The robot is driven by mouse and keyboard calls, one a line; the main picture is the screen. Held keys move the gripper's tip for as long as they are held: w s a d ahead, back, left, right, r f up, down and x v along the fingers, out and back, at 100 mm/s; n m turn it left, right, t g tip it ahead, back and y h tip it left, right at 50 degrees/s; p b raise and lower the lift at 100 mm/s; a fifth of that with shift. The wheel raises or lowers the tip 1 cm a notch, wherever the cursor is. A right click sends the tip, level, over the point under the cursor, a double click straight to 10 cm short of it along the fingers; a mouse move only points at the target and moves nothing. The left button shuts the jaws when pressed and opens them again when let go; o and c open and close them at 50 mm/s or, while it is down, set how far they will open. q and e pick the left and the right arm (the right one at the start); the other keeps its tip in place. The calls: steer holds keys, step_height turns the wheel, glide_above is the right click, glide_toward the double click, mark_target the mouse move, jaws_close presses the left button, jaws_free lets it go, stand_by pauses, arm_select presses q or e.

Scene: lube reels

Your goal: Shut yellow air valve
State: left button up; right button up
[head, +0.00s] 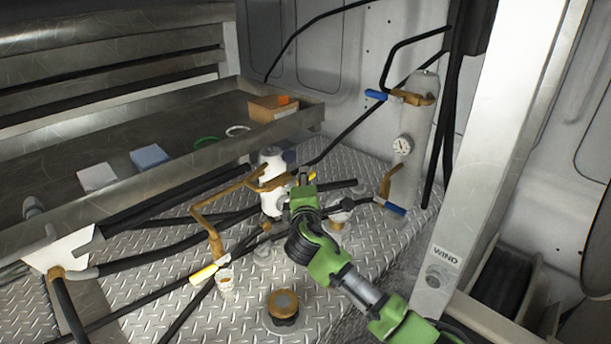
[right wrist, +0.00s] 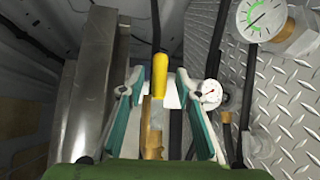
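A yellow-handled air valve (right wrist: 160,66) with a brass body shows in the right wrist view, between the two fingers of my right gripper (right wrist: 160,78). The fingers are apart, with a gap on each side of the handle. In the head view my right gripper (head: 303,188) is beside the white cylinder, at a yellow handle (head: 309,176) that it partly hides. Another yellow handle (head: 203,274) sits on a brass fitting at the lower left, clear of the gripper. My left gripper is not in view.
Two blue valve handles (head: 376,95) (head: 395,209) are on the grey cylinder (head: 411,135) with a gauge. Black hoses cross the diamond-plate deck (head: 330,290). A metal tray (head: 180,170) stands at left, and a white post (head: 500,150) stands at right.

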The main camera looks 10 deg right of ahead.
steer(key=shift+x, duration=1.2)
jaws_close()
steer(key=shift+w, duration=0.1)
